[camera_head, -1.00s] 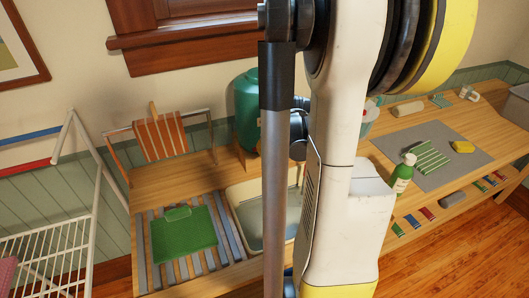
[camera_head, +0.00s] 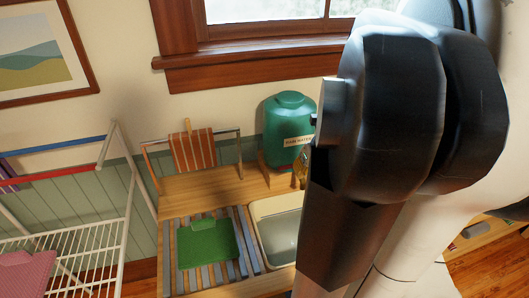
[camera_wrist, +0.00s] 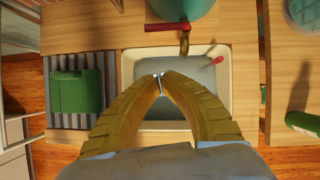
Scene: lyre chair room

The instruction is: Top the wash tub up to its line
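The wash tub is a cream basin set in the wooden counter, partly hidden by my arm in the head view (camera_head: 275,207); its rim also shows in the wrist view (camera_wrist: 128,72). Its inside looks grey; I cannot make out a line or a water level. A green water container (camera_head: 288,118) with a label stands behind the tub. In the wrist view a brass tap (camera_wrist: 184,43) hangs over the tub's back edge, with a red piece (camera_wrist: 217,60) to its right. My gripper (camera_wrist: 160,78) is above the tub, fingertips together, with nothing clearly held.
A white wire rack (camera_head: 95,240) stands further left. In the wrist view a green bottle (camera_wrist: 302,123) is at right.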

